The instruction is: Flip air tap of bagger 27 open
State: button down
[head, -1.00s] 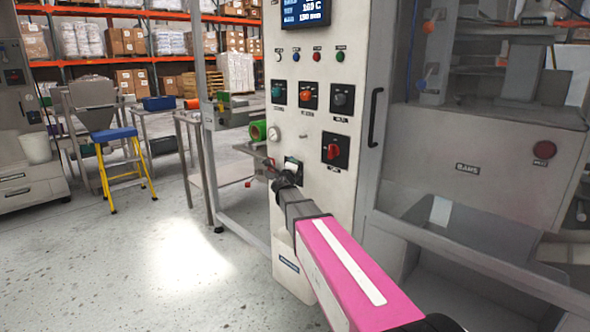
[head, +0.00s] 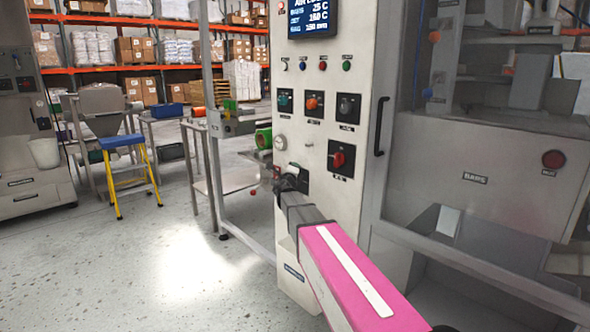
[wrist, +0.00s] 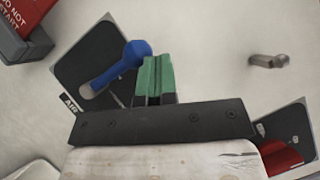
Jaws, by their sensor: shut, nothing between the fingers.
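The air tap (wrist: 118,66) shows in the wrist view as a blue lever, its rounded end at the upper right, slanting down left to a metal tip. It sits on a black plate (wrist: 85,52) with a label starting "AIR". My gripper (wrist: 155,62) is shut, its green fingertips together and empty, right beside the lever's rounded end. I cannot tell whether they touch. In the head view my gripper (head: 287,180) is at the lower left of the control panel (head: 313,215) and hides the tap. No bagger number is readable.
The panel carries a display (head: 310,17), several knobs, a red switch (head: 340,160) and a round gauge (head: 281,143). A door handle (head: 380,125) stands to the right. In the wrist view a red and grey block (wrist: 22,35) and a metal stub (wrist: 268,61) flank the plate. Open floor lies left.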

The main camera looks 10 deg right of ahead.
jog(key=shift+s, duration=0.1)
jog(key=s+a+r, duration=0.1)
jog(key=s+a, duration=0.1)
jog(key=s, duration=1)
jog(key=shift+s+r, duration=0.35)
jog(key=shift+r, duration=0.05)
